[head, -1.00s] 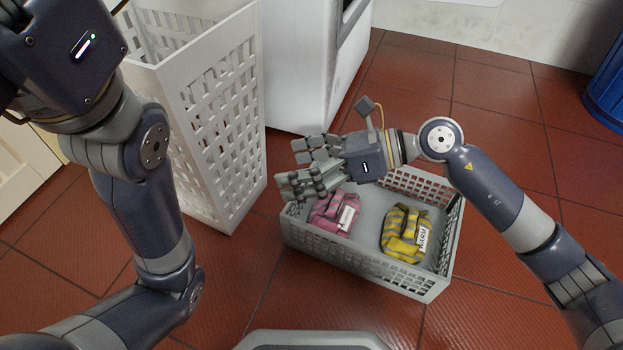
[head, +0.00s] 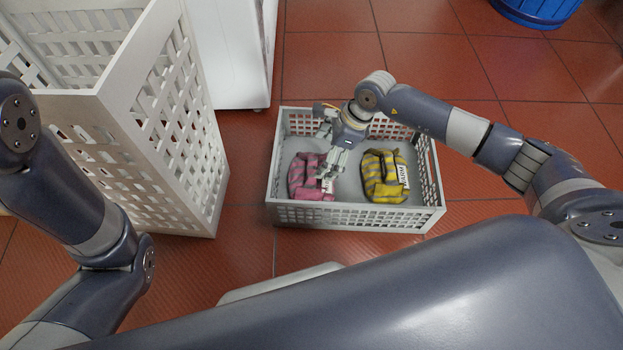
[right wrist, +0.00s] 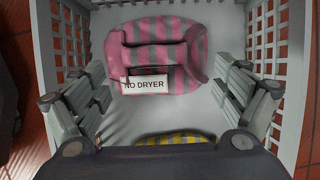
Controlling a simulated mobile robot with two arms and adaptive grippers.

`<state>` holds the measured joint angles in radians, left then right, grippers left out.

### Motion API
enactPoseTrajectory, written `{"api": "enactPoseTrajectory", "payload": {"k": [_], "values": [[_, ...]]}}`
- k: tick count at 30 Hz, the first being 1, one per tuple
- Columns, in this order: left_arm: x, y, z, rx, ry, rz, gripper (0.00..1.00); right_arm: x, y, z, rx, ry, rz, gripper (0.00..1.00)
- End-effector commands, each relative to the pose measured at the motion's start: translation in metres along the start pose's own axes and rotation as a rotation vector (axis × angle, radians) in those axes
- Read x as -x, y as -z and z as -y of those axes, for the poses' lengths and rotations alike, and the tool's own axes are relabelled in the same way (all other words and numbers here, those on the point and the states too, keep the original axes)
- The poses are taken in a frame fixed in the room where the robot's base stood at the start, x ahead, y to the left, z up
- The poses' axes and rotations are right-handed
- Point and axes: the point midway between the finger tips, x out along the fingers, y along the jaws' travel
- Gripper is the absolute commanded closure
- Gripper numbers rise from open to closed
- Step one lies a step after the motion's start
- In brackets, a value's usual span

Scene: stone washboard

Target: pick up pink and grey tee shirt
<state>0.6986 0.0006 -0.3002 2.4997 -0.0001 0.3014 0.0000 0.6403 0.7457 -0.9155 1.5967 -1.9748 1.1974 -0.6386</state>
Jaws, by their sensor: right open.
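The pink and grey tee shirt (head: 306,180) is a folded, striped bundle lying at the left inside the grey basket. In the right wrist view the shirt (right wrist: 158,50) shows with a white "NO DRYER" tag (right wrist: 145,85). My right gripper (head: 325,172) is over the basket, at the right side of the shirt and partly covering it. In the right wrist view its fingers (right wrist: 160,108) are spread wide, with the shirt ahead of them and nothing between them. My left gripper is out of view; only the left arm shows.
A yellow and grey folded garment (head: 383,178) lies at the right in the low grey basket (head: 350,217), which has latticed walls. A tall white lattice hamper (head: 160,170) stands to the left. A blue bin (head: 537,10) is far back. Red tiled floor is clear around the basket's right.

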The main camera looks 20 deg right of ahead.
Motion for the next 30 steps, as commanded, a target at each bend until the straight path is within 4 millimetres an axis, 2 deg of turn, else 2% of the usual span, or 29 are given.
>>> {"api": "enactPoseTrajectory", "payload": {"k": [8,18,27,28,30], "values": [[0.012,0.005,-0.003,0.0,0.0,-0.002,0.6,-0.015,-0.001,-0.003,0.0,-0.001,0.002,0.09],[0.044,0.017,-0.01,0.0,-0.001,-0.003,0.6,-0.052,-0.004,-0.008,-0.001,-0.001,0.002,0.09],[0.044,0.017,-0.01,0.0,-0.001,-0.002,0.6,-0.053,-0.005,-0.008,-0.001,0.0,0.002,0.09],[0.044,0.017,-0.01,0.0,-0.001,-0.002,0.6,-0.053,-0.006,-0.008,-0.001,0.0,0.002,0.11],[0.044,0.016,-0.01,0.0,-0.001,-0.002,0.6,-0.053,-0.005,-0.008,-0.001,0.0,0.002,0.27]]}}
